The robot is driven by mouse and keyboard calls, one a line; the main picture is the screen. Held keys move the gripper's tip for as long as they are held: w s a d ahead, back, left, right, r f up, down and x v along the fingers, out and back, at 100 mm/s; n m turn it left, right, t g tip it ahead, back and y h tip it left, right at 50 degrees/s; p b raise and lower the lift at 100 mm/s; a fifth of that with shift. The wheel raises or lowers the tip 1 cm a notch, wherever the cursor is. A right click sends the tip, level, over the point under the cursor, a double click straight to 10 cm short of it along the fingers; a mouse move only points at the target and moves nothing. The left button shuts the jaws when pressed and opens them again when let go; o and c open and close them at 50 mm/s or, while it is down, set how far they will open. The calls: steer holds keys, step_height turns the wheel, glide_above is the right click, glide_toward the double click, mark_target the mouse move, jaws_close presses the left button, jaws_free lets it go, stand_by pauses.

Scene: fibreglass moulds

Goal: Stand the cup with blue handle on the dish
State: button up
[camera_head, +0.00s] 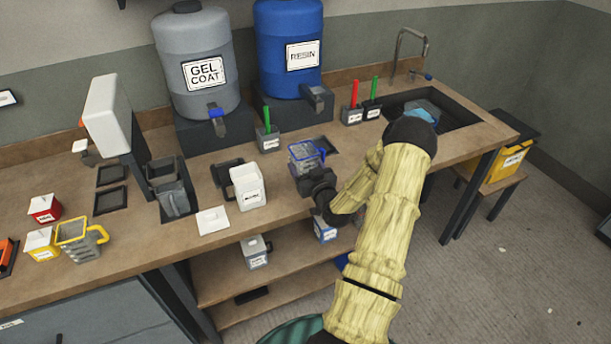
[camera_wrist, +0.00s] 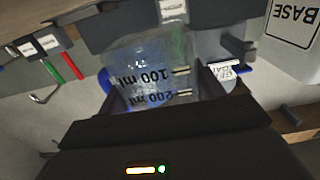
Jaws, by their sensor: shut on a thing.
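The clear measuring cup with a blue rim and blue handle (camera_head: 302,156) is above or on the front part of the bench, below the blue resin drum. My gripper (camera_head: 310,178) is shut on it from the front. In the wrist view the cup (camera_wrist: 150,65) fills the space between my fingers (camera_wrist: 163,92); its ml marks read upside down and its blue handle shows at left. I cannot tell whether its base touches anything. A dark shallow square dish (camera_head: 324,144) lies just behind the cup, partly hidden by it. Similar dark dishes (camera_head: 110,199) lie at left.
A white jug (camera_head: 248,186) stands left of the cup, with a white flat tile (camera_head: 212,221) beside it. A holder with a green stick (camera_head: 268,139) stands behind; two more holders (camera_head: 353,115) stand right. A yellow-handled cup (camera_head: 80,240) is far left. A sink (camera_head: 445,110) is at right.

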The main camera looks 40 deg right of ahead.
step_height(320, 180, down, 4)
steer(key=shift+w+d+r+p, duration=0.1)
steer(key=shift+w+p, duration=0.05)
steer(key=shift+p, duration=0.2)
steer(key=shift+d+f, duration=0.1)
steer(key=shift+f, duration=0.1)
steer(key=shift+a, duration=0.25)
steer(key=shift+f, duration=0.15)
steer(key=o, duration=1)
steer(key=shift+s, duration=0.2)
steer(key=shift+d, duration=0.1)
